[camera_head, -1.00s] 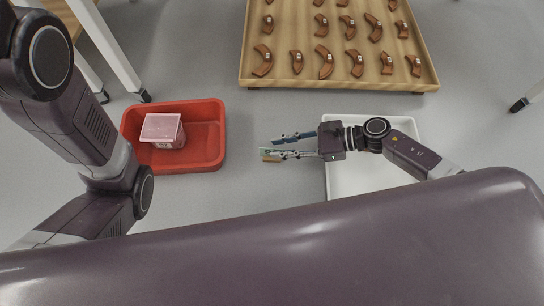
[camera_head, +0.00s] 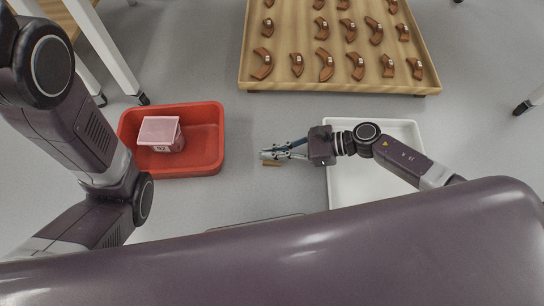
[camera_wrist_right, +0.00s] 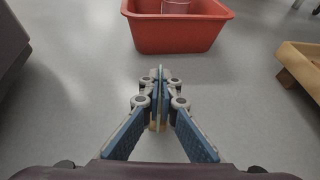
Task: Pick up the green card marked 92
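My right gripper (camera_head: 268,154) is shut in the open floor space between the red bin and the white tray. In the right wrist view its fingers (camera_wrist_right: 159,88) are together on a thin upright pale-green edge, which I take to be the green card (camera_wrist_right: 160,72) seen edge-on. The mark 92 cannot be read from here. A small tan wooden piece (camera_head: 272,164) shows just below the fingertips, partly hidden by the fingers in the wrist view. My left gripper is out of view; only its arm shows at left.
A red bin (camera_head: 213,165) holds a pink lidded box (camera_head: 160,131) left of the gripper. A white tray (camera_head: 350,187) lies under my right arm. A wooden tray (camera_head: 300,85) with several brown sherds stands at the back. Table legs stand at upper left.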

